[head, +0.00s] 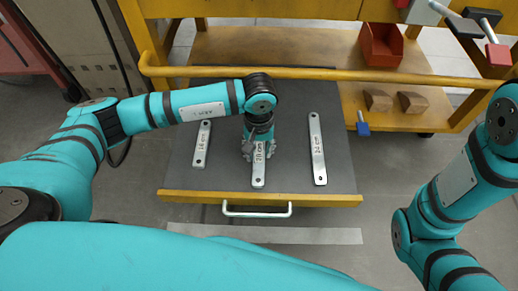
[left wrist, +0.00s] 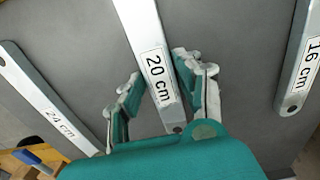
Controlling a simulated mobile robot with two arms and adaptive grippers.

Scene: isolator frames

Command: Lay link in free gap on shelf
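The 20 cm link (head: 259,172), a flat silver bar with a hole near its end, appears to lie on the dark grey shelf surface (head: 290,130) between two others. The shorter 16 cm link (head: 202,145) is to its left and the longer 24 cm link (head: 317,150) to its right. My left gripper (head: 256,150) is over the 20 cm link and hides its far part. In the left wrist view its fingers (left wrist: 163,92) are spread on both sides of the 20 cm link (left wrist: 150,45), with a gap visible on the left side. My right gripper is out of view.
The shelf has a yellow front edge (head: 180,196) and a white handle (head: 256,212). A yellow rail (head: 320,73) runs behind it. Beyond are a red bin (head: 381,45), two wooden blocks (head: 378,100) and a blue item (head: 362,124). Bare shelf shows between the links.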

